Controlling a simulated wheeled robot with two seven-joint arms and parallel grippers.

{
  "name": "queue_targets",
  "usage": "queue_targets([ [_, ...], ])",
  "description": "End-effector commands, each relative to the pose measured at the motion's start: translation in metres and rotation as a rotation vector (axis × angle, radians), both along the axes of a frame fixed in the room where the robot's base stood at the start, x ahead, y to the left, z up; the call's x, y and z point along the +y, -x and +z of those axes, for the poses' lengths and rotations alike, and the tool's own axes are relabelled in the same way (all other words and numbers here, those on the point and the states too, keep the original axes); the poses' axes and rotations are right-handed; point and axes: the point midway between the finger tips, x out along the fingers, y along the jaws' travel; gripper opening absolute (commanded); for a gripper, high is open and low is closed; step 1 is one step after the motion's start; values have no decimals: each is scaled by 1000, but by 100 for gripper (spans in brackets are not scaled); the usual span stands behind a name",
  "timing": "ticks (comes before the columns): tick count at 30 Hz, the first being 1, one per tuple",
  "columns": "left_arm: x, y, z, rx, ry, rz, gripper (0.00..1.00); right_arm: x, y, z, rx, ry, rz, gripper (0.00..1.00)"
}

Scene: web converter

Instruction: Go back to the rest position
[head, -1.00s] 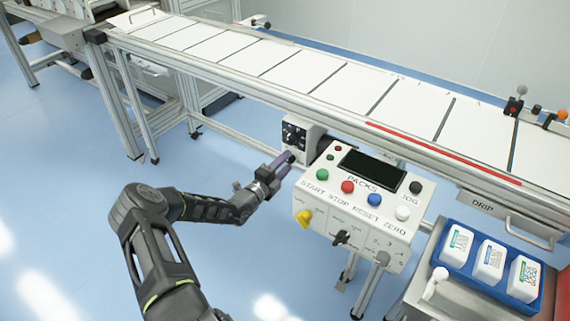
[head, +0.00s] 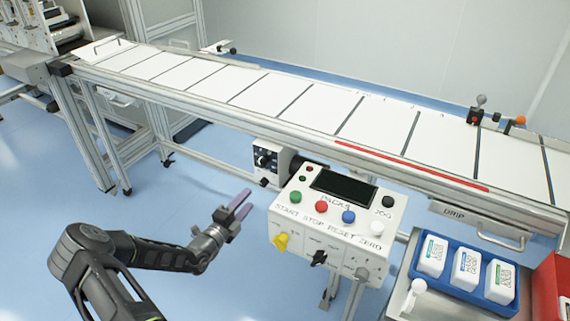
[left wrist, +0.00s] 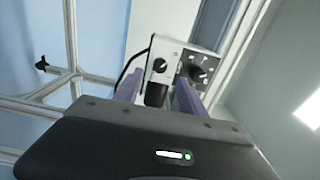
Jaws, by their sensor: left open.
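My left gripper (head: 238,203) shows in the head view with its arm coming in from the lower left. Its purple fingers are open and empty, in free air to the left of the control box (head: 335,222). In the left wrist view the two purple fingers (left wrist: 157,97) stand apart. Beyond them is a small box with dials (left wrist: 180,68), which also shows under the conveyor in the head view (head: 272,160). My right gripper is in neither view.
The conveyor (head: 300,105) with white panels runs across the back. A blue tray (head: 462,289) with white bottles stands at the lower right, beside a red bin (head: 549,290). The blue floor (head: 215,275) around my left arm is clear.

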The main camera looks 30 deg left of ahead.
Motion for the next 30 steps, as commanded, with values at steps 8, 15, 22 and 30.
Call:
queue_targets([
  [8,0,0,-1,5,-31,-1,48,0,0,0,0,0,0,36],
  [15,-62,15,-53,169,-416,-244,48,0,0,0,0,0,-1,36],
  [22,-198,96,-134,233,-1025,-858,48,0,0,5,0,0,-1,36],
  [30,-322,239,-172,-525,-2107,-1821,48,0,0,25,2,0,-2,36],
])
